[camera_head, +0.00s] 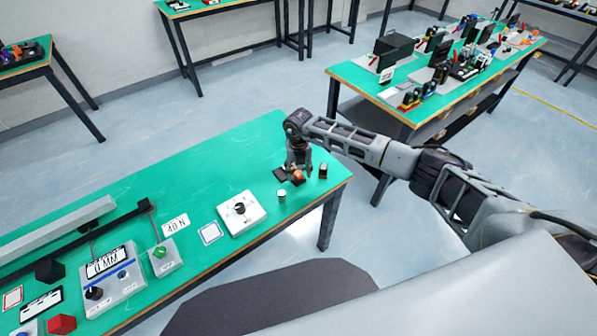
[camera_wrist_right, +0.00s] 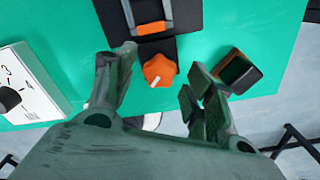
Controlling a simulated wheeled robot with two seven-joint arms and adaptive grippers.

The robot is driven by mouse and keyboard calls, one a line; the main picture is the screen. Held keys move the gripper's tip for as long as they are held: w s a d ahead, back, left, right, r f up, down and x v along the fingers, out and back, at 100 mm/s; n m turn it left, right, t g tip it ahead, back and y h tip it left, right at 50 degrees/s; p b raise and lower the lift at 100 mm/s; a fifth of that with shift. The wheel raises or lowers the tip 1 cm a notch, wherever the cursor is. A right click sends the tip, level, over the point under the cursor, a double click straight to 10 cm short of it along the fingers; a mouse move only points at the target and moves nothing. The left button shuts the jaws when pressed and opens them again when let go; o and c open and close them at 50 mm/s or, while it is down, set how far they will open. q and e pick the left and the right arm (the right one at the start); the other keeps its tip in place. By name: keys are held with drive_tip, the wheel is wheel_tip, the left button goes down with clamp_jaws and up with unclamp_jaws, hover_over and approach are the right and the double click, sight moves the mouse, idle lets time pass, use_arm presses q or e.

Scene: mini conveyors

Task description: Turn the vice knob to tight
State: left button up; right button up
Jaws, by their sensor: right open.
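The orange vice knob (camera_wrist_right: 160,70) has a lobed shape and a white pointer mark. It sits on the dark vice (camera_wrist_right: 170,47) at the right end of the green table; the knob also shows in the head view (camera_head: 298,176). My right gripper (camera_head: 298,166) reaches down over the vice. In the wrist view its fingers (camera_wrist_right: 165,85) are open, one on each side of the knob, with visible gaps between them and it. I cannot tell whether the fingertips are level with the knob. My left gripper is not in view.
A black block with an orange-brown face (camera_wrist_right: 237,72) stands close to the right finger. A white box with a black dial (camera_head: 241,214) and a small white cylinder (camera_head: 281,196) stand nearby. The table's right edge (camera_head: 340,185) is close. Control boxes (camera_head: 110,280) fill the left part.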

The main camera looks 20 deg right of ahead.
sight(298, 173)
wheel_tip(298, 173, up, 11)
drive_tip(key=shift+r, duration=0.15)
idle(0.4)
idle(0.5)
